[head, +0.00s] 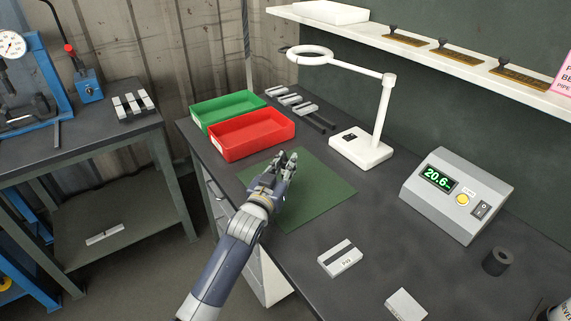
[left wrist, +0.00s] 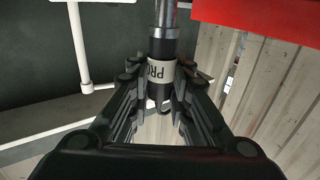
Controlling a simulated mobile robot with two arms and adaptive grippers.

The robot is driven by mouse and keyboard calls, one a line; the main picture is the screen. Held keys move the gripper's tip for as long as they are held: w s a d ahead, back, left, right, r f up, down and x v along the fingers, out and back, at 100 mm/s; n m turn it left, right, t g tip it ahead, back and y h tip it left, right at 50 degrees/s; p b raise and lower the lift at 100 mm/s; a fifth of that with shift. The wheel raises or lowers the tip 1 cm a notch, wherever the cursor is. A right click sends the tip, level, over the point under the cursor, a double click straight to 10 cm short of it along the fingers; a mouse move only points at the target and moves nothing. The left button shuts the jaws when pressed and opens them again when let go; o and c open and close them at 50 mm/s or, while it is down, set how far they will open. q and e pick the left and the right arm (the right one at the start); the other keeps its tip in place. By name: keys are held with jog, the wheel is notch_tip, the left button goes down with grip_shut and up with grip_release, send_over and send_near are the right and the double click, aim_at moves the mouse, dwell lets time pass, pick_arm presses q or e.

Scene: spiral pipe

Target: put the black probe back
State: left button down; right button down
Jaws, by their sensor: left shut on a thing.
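My left gripper (head: 284,163) is above the green mat, just in front of the red tray. In the left wrist view its fingers (left wrist: 160,88) are shut on the black probe (left wrist: 162,47), which has a pale label with letters starting "PR" and a silver end pointing to the top of the picture. In the head view I cannot make out the probe apart from the gripper. A short black cylinder (head: 497,261) with a dark top opening stands on the bench at the right, beside the grey meter (head: 455,195) reading 20.6.
The red tray (head: 222,150) and green tray (head: 200,107) stand at the bench's back left. A white ring lamp (head: 381,118) stands behind the green mat (head: 320,190). A slotted grey block (head: 340,261) and another pale block (head: 406,305) lie in front. Bench between mat and meter is clear.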

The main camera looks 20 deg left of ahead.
pick_arm(q)
jog(key=c, duration=1.5)
grip_release()
jog(key=shift+f, duration=0.1)
jog(key=shift+s, duration=0.1)
jog(key=s, duration=0.8)
jog(key=s+a, duration=0.1)
jog(key=s, duration=0.2)
jog(key=shift+s+b, duration=0.4)
